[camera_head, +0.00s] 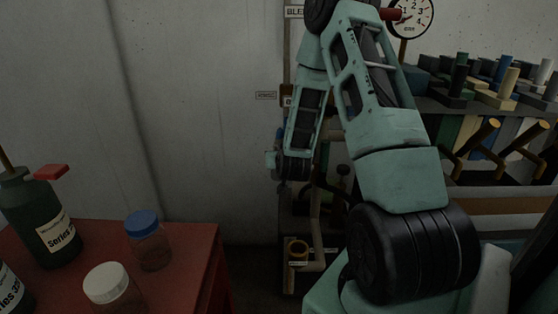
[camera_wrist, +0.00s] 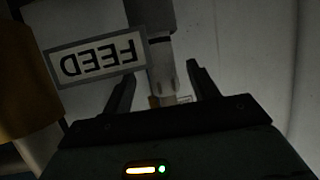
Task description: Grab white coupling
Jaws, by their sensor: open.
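In the wrist view, a pale grey-white cylindrical piece (camera_wrist: 161,57) hangs down from a wider pale part above, with a dark band between them. It looks like the white coupling, though the dim light leaves this unsure. My gripper (camera_wrist: 161,64) is open, with one dark finger on each side of this piece. I see no clear contact between the fingers and the piece. In the head view, my arm reaches toward the back wall, and neither the fingers nor the coupling can be made out there.
A FEED sign (camera_wrist: 97,60) appears upside down close to my left finger. A brown-yellow cylinder (camera_wrist: 22,80) is at the far left. In the head view, a red table (camera_head: 195,262) holds bottles and a blue-lidded jar (camera_head: 149,243).

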